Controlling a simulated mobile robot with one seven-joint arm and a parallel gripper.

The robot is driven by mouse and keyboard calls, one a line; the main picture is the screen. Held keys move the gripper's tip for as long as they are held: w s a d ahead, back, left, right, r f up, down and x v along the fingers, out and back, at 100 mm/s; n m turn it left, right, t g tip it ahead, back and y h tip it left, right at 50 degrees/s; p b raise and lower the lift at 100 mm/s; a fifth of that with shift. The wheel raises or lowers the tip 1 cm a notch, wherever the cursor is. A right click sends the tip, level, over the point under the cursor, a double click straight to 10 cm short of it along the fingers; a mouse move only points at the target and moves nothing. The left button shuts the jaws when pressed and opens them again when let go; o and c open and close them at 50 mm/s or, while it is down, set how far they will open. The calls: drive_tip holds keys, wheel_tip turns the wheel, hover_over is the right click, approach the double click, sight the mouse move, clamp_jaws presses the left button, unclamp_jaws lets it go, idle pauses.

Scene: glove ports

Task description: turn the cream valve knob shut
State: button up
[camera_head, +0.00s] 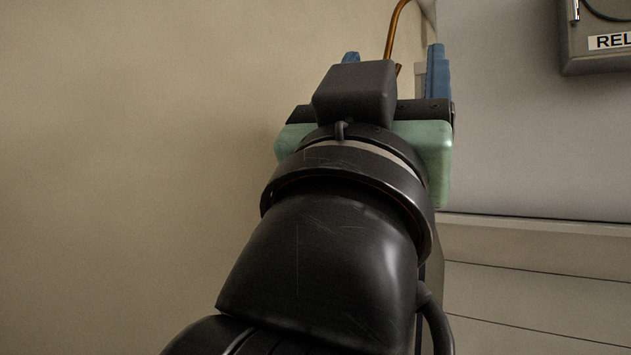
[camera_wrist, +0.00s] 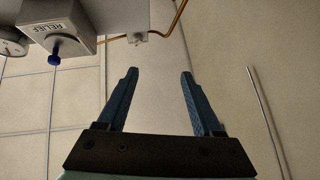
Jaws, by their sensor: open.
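I cannot clearly pick out a cream valve knob in either view.
A grey box labelled RELIEF (camera_wrist: 68,22) with a blue knob (camera_wrist: 54,59) is at upper left in the wrist view. A round gauge (camera_wrist: 13,46) is beside it. A thin rod (camera_wrist: 265,115) runs at right. In the head view, a plain wall (camera_head: 130,150) fills the left.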

drive_tip(key=shift+s+a+f+n+t+y+b, duration=0.15)
drive_tip(key=shift+a+f+n+t+y+b, duration=0.3)
drive_tip(key=shift+f, duration=0.45)
drive_tip(key=shift+s+a+f+n+t+y+b, duration=0.25)
drive_tip(key=shift+f+y, duration=0.35)
drive_tip(key=shift+f, duration=0.3)
drive_tip(key=shift+s+a+f+n+t+y+b, duration=0.15)
drive_tip(key=shift+a+f+y+b, duration=0.3)
drive_tip(key=shift+f, duration=0.45)
